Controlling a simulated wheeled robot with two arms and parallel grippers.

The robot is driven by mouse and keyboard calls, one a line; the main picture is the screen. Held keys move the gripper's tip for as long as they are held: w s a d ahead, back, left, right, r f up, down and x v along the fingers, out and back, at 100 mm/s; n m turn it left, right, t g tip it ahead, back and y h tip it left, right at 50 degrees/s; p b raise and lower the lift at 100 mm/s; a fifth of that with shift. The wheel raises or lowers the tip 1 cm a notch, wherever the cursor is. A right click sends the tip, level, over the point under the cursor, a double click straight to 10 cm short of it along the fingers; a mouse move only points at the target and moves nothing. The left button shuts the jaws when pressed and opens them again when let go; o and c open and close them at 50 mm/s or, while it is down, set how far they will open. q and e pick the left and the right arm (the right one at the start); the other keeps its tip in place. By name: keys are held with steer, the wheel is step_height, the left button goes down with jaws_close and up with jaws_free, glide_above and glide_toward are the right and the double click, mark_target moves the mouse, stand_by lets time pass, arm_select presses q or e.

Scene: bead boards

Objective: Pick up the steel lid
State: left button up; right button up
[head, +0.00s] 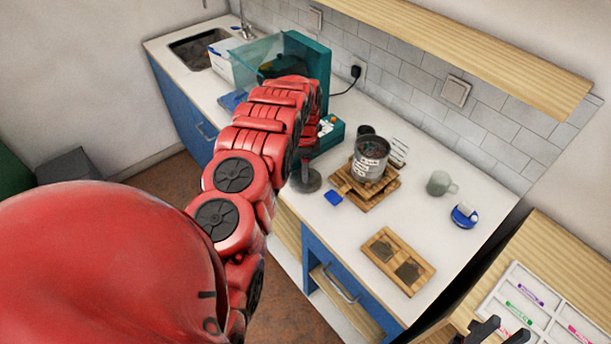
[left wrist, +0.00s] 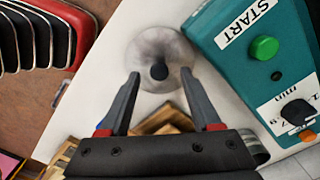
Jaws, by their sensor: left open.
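The steel lid (left wrist: 152,45) is a round grey disc with a black knob (left wrist: 159,71), lying on the white counter in the left wrist view. In the head view the lid (head: 305,181) is partly covered by my left arm and gripper. My left gripper (left wrist: 160,76) is open and empty, its fingertips either side of the knob in the picture. I cannot tell how far above the knob they are. In the head view my left gripper (head: 308,166) points down over the lid. Dark prongs at the bottom right look like my right gripper (head: 498,332).
A teal machine with a START button (left wrist: 264,48) stands close beside the lid. A labelled can (head: 370,160) stands on wooden boards to the right. A wooden tray (head: 399,262), a mug (head: 440,184) and a blue item (head: 464,215) are further right.

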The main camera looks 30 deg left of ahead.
arm_select(q)
steer(key=shift+f, duration=0.75)
jaws_close()
steer(key=shift+r, duration=0.1)
